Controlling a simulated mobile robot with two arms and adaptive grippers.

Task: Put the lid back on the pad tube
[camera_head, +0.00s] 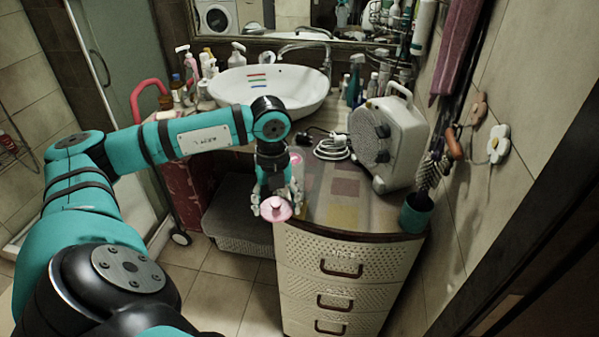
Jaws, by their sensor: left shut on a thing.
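My left gripper (277,208) hangs down over the front left corner of the counter, with its fingers shut on a round pink lid (276,211). The lid appears near the counter's front edge, above the top of the drawers; its exact height is hard to tell. A small pink and white thing (296,160), probably the pad tube, shows just behind and right of the gripper. The wrist and fingers hide most of it, so I cannot tell whether its top is open. My right gripper is not in view.
A white heater-like box (385,142) stands at the right of the counter (340,209), with a coiled white cable (332,147) beside it. A green cup with brushes (416,213) is at the right edge. The basin (270,88) is behind. The counter's front middle is clear.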

